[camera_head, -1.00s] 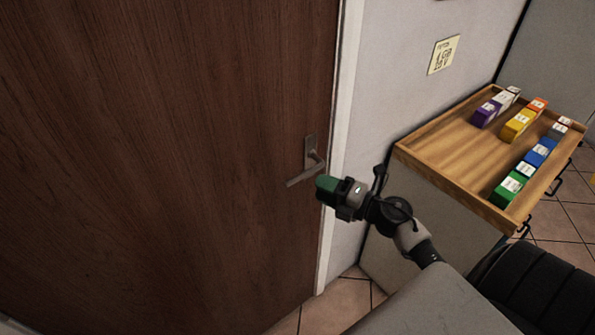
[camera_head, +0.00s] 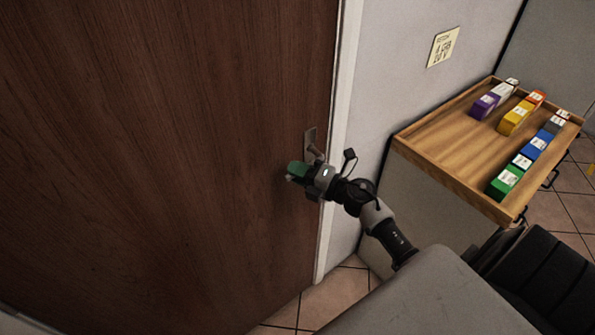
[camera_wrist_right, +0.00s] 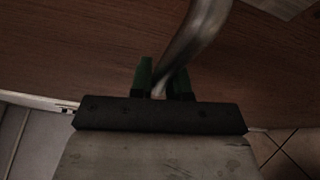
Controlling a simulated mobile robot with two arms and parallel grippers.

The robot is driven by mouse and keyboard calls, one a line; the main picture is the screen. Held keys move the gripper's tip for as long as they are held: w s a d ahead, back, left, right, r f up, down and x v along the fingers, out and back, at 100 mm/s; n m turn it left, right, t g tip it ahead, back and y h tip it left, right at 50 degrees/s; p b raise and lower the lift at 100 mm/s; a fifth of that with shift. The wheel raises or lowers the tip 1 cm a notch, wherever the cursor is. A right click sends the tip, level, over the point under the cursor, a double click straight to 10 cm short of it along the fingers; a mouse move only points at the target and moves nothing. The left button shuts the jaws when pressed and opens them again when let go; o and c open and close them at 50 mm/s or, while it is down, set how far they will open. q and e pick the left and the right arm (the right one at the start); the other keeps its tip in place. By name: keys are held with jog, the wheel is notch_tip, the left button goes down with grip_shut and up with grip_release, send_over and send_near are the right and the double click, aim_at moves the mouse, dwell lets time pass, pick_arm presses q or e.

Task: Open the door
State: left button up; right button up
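A brown wooden door (camera_head: 150,150) stands shut in its white frame. Its metal lever handle (camera_head: 312,148) shows at the door's right edge in the head view, with most of the lever hidden behind my right gripper (camera_head: 294,172). In the right wrist view the curved handle (camera_wrist_right: 200,30) runs down between the green fingers of my right gripper (camera_wrist_right: 162,80). The fingers stand a narrow gap apart with the lever between them and look closed on it. My left gripper is not in view.
A wooden tray (camera_head: 445,145) on a cabinet holds several coloured boxes to the right of the door. A black padded seat (camera_head: 545,275) is at the lower right. Tiled floor (camera_head: 335,295) shows below.

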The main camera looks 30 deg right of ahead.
grip_shut()
jog(key=shift+f, duration=0.1)
jog(key=f+n, duration=0.1)
jog(key=n, duration=0.1)
jog(key=d+f+n+g+h, duration=0.1)
jog(key=f+n, duration=0.1)
jog(key=f+n+g+h, duration=0.1)
jog(key=f+n, duration=0.1)
jog(key=shift+d, duration=0.4)
dwell(0.7)
